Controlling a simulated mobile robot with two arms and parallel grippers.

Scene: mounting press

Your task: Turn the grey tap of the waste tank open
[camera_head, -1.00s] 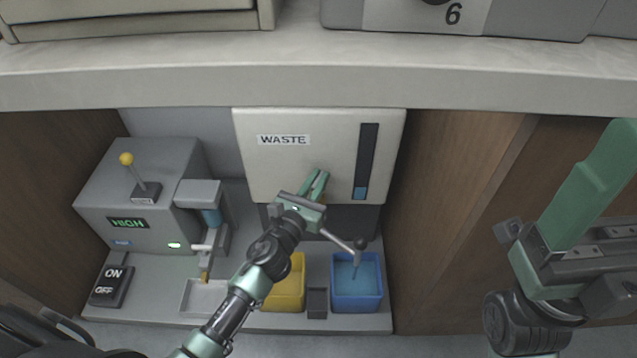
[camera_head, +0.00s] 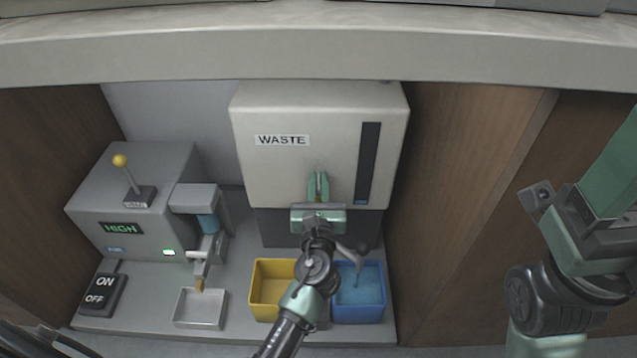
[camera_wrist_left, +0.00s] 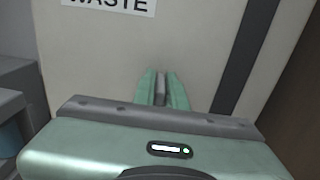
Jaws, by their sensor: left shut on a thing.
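The cream waste tank (camera_head: 270,175), labelled WASTE, stands at the middle back. My left gripper (camera_head: 318,186) is in front of its lower face, with its green fingers pointing at the tank. In the left wrist view my left gripper (camera_wrist_left: 161,88) is shut on a narrow grey piece (camera_wrist_left: 160,90), which looks like the grey tap. The fingers and gripper body hide most of it. A grey spout with a dark round joint (camera_head: 361,249) hangs over the blue tub (camera_head: 372,318). My right gripper (camera_head: 600,215) is partly in view at the right; its fingertips are out of frame.
A yellow tub (camera_head: 258,288) stands left of the blue one. A grey machine (camera_head: 115,205) with a yellow-knobbed lever, an ON/OFF switch (camera_head: 100,293) and a small tray (camera_head: 200,318) are at the left. Wooden side walls and the counter edge (camera_head: 300,62) enclose the space.

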